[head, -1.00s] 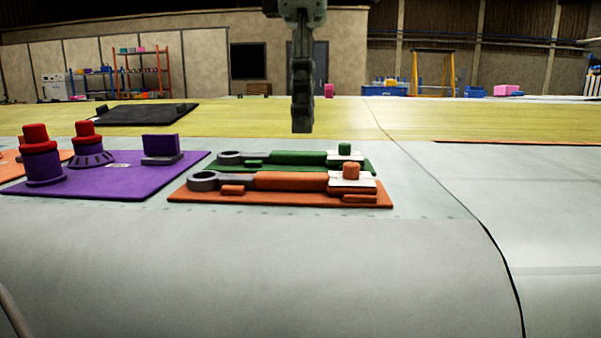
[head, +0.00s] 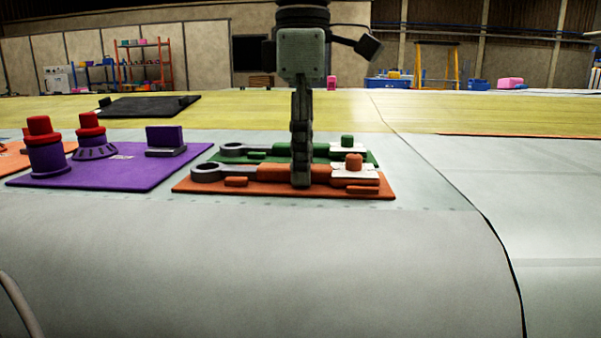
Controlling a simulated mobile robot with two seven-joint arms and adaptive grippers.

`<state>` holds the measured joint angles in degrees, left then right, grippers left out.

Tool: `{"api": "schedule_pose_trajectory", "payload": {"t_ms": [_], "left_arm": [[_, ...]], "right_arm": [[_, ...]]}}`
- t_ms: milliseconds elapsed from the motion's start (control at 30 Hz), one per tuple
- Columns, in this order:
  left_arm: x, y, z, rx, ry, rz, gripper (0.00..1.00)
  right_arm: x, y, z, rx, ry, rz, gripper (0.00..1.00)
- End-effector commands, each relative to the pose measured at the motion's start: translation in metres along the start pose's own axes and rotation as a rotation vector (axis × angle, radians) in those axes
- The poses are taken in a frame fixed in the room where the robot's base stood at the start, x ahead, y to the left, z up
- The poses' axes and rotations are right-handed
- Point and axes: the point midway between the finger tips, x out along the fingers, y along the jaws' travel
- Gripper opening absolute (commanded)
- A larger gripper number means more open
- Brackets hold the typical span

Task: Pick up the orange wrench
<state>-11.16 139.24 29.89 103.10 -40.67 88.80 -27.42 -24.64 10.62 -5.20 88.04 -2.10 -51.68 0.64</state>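The orange wrench (head: 270,173) lies on an orange mat (head: 225,190), its grey ring end to the left and its handle running right toward a white block with an orange knob (head: 354,161). My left gripper (head: 301,182) points straight down over the middle of the handle and hides part of it. The fingers show edge-on, one behind the other, so their gap is hidden. I cannot tell whether they touch the handle. My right gripper is not in view.
A green wrench (head: 270,149) on a green mat lies just behind the orange one. A purple mat (head: 110,175) with red-topped purple parts and a purple block (head: 165,138) is at left. A black mat (head: 150,107) lies farther back. The grey surface at right is clear.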

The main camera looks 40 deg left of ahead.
Motion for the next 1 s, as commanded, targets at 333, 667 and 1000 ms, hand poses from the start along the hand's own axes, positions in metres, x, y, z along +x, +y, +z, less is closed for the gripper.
{"api": "schedule_pose_trajectory", "payload": {"t_ms": [333, 667, 1000], "left_arm": [[-0.001, 0.000, 0.000, 0.000, 0.000, 0.001, 0.00], [-0.002, 0.000, 0.000, 0.000, -0.001, 0.002, 0.00], [-0.023, 0.000, 0.001, -0.001, -0.002, 0.006, 0.00]], "right_arm": [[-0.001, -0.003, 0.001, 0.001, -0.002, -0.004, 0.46], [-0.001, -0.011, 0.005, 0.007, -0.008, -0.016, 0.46], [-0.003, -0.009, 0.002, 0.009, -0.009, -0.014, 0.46]]}}
